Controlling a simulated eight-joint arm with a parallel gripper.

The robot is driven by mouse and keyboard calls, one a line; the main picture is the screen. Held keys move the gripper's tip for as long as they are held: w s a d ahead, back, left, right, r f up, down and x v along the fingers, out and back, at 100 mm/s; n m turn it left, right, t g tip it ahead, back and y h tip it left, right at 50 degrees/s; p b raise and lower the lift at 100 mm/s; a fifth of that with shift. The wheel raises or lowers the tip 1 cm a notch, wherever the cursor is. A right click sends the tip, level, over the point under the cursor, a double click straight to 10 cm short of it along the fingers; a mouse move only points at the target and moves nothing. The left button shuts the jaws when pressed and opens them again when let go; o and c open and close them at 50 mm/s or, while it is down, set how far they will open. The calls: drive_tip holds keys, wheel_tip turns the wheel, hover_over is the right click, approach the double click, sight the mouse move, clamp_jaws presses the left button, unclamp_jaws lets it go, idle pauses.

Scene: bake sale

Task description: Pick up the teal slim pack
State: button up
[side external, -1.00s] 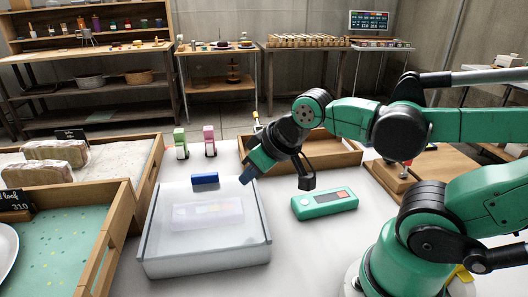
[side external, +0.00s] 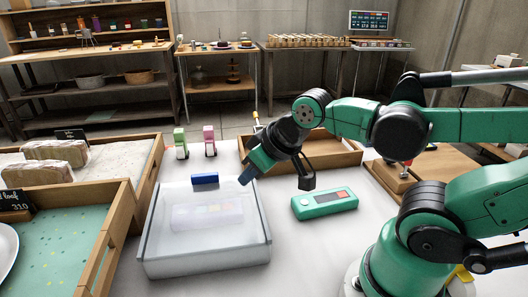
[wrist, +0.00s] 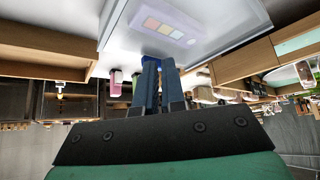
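The teal slim pack (side external: 325,203), with a small screen and a reddish patch on top, lies flat on the white table to the right of a frosted clear box. My gripper (side external: 246,178) is above the box's back right part, left of the teal pack and apart from it. In the wrist view my gripper's (wrist: 161,62) two blue fingers lie close side by side with nothing seen between them. The teal pack cannot be made out in the wrist view.
The clear box (side external: 205,252) has a blue block (side external: 205,178) at its back edge and a pale pack (wrist: 165,25) inside. Wooden trays (side external: 115,222) stand at left, another tray (side external: 335,152) behind. Green (side external: 180,143) and pink (side external: 209,141) items stand behind the box.

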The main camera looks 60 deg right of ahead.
drive_tip(key=o, duration=1.3)
drive_tip(key=d+f+m+g+h, duration=0.1)
drive_tip(key=d+f+m+g, duration=0.1)
drive_tip(key=d+m, duration=0.35)
drive_tip(key=m+g, duration=0.5)
drive_tip(key=m, duration=1.5)
hover_over(325, 198)
drive_tip(key=shift+y, duration=0.4)
wheel_tip(325, 198, down, 6)
drive_tip(key=shift+w+r, duration=0.1)
drive_tip(key=shift+r, duration=0.1)
drive_tip(key=shift+f+m, duration=0.15)
drive_tip(key=shift+m, duration=0.1)
drive_tip(key=shift+f, duration=2.7)
